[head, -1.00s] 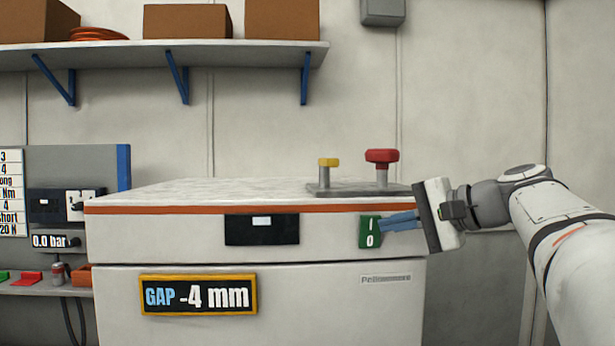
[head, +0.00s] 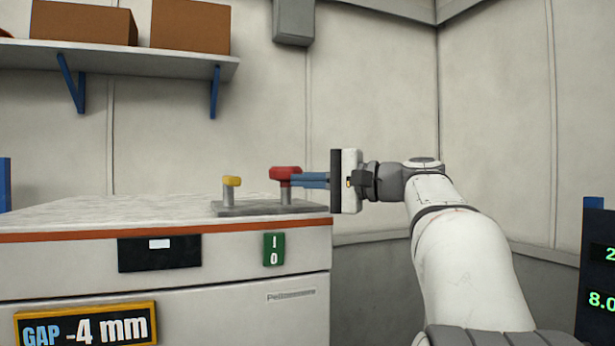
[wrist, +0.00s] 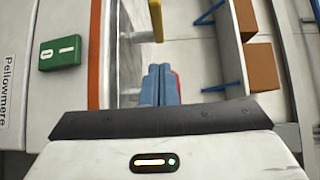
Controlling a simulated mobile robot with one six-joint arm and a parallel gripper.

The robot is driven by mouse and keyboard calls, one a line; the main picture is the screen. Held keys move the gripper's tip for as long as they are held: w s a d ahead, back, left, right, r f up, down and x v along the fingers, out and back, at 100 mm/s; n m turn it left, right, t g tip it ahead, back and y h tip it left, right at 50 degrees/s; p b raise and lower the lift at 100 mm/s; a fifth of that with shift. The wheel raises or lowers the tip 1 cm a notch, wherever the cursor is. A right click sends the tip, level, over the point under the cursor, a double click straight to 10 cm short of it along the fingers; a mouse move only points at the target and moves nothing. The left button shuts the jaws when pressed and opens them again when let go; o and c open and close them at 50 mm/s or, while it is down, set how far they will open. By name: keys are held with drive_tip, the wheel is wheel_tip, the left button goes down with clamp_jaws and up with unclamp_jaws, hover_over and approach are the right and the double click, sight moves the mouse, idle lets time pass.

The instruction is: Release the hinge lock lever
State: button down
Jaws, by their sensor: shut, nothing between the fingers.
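A red-topped post (head: 286,172) and a shorter yellow-topped post (head: 231,182) stand on a grey plate (head: 255,208) at the right end of the cabinet top. The frames do not tell which one is the hinge lock lever. My gripper (head: 298,180) is shut and empty, its blue fingers pointing left at the red top. The tips look beside or touching it; I cannot tell which. In the wrist view, the closed fingers (wrist: 160,78) hide most of the red top (wrist: 177,86), and the yellow top (wrist: 156,20) shows beyond them.
The white cabinet (head: 230,283) carries a green I/O switch (head: 274,249), a black panel (head: 160,253) and a sign reading "GAP -4 mm" (head: 86,325). A shelf with boxes (head: 120,60) hangs behind. A dark display (head: 597,265) stands at the right. The cabinet top left of the posts is clear.

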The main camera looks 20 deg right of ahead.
drive_tip(key=p+x, duration=0.1)
drive_tip(key=x, duration=0.5)
drive_tip(key=shift+r+p, duration=0.1)
drive_tip(key=shift+p, duration=0.3)
drive_tip(key=a+p, duration=0.1)
drive_tip(key=a, duration=0.3)
drive_tip(key=shift+w, duration=0.15)
drive_tip(key=shift+a, duration=0.1)
drive_tip(key=shift+m+t+h+b, duration=0.3)
drive_tip(key=shift+h+b, duration=0.05)
drive_tip(key=shift+h, duration=0.05)
